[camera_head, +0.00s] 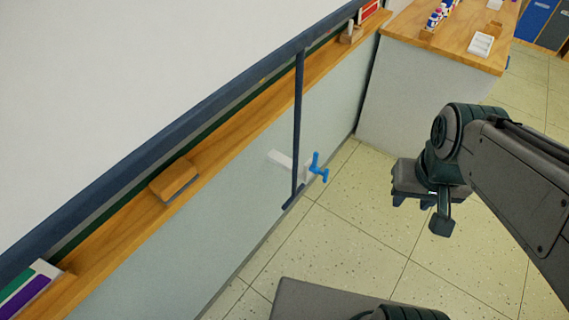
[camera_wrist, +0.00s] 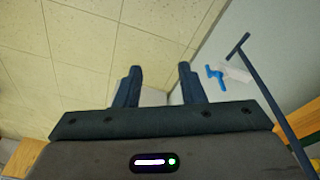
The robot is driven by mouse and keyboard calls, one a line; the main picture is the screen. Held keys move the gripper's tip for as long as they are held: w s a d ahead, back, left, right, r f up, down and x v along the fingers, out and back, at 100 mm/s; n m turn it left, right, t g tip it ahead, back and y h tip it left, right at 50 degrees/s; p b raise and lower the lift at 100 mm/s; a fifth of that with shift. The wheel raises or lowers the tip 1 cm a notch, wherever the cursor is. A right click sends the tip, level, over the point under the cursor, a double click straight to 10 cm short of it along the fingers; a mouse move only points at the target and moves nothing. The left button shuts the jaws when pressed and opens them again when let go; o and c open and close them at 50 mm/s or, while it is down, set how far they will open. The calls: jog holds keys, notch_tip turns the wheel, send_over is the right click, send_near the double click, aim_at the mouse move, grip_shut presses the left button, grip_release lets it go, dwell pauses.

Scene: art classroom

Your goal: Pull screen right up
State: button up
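The white screen (camera_head: 130,70) hangs down at the left of the head view, with a dark blue bar (camera_head: 165,125) along its lower edge. A thin dark blue pull rod (camera_head: 298,120) hangs from that bar and ends in a short crosspiece (camera_head: 292,202). The rod also shows at the right of the wrist view (camera_wrist: 271,105). My gripper (camera_wrist: 160,88) is open, with nothing between its fingers. In the head view my gripper (camera_head: 413,202) is to the right of the rod, clear of it.
A blue handle on a white fitting (camera_head: 318,168) sits close beside the rod's lower end. A wooden ledge (camera_head: 230,138) with an eraser (camera_head: 174,181) runs below the screen. A wooden-topped counter (camera_head: 400,28) stands at the back. The tiled floor (camera_head: 400,265) is open.

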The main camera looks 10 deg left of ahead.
jog(key=w+a+f+n+g+h+b, duration=0.2)
jog(key=a+f+n+g+h+b, duration=0.15)
jog(key=f+n, duration=0.45)
jog(key=n+t+h+b, duration=0.3)
jog(key=n+t+b, duration=0.9)
jog(key=n+t, duration=0.75)
send_near(292, 198)
jog(key=shift+n+g, duration=0.55)
jog(key=shift+g, duration=0.25)
jog(key=x, duration=0.9)
jog(key=shift+w+a+r, duration=0.15)
jog(key=shift+w+r, duration=0.1)
jog(key=shift+r, duration=0.05)
grip_shut()
jog(key=shift+r, duration=0.1)
